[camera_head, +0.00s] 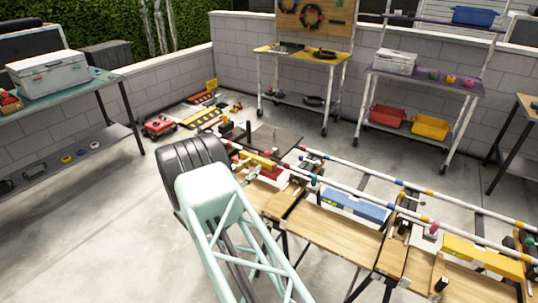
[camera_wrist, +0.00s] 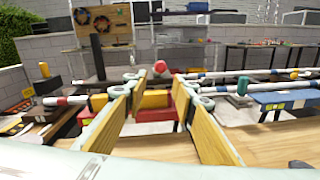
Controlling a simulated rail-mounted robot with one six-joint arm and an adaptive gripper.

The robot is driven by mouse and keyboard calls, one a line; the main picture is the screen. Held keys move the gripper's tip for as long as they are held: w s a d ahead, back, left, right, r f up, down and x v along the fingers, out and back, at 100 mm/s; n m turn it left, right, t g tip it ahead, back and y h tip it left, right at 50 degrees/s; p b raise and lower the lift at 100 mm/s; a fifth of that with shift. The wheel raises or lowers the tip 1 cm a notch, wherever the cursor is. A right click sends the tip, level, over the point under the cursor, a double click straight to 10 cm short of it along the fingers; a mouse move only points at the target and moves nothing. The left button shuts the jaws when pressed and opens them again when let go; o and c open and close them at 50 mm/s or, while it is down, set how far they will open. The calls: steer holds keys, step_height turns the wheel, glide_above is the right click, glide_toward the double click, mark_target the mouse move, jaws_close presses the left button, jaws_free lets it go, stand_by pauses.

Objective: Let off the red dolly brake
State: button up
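My gripper (camera_wrist: 158,92) is open in the wrist view, with its two wood-coloured finger pads spread apart. Between them, beyond the tips, is a red block (camera_wrist: 155,115) with a yellow block (camera_wrist: 155,99) above it. A round red knob (camera_wrist: 160,67) shows just above them; I cannot tell if it is the brake's handle. No contact between the fingers and these parts is clear. In the head view a red body (camera_head: 271,174) and a yellow bar (camera_head: 259,159) lie on the wooden bench (camera_head: 330,236), beside my dark wrist, which hides most of my gripper.
Striped rails (camera_head: 385,200) run along the bench. A blue block (camera_head: 352,206) and a yellow block (camera_head: 482,255) lie further right. A green knob (camera_wrist: 243,84) stands right of my gripper. A red wheeled item (camera_head: 158,126) is on the floor behind. Open floor lies left.

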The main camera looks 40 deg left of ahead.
mark_target(269, 153)
steer(key=shift+w+a+b, duration=0.15)
steer(key=shift+w+b, duration=0.25)
steer(key=shift+w, duration=2.8)
steer(key=shift+w+a+b, duration=0.15)
steer(key=shift+w+b, duration=0.2)
steer(key=shift+w, duration=2.85)
steer(key=shift+c, duration=0.7)
jaws_close()
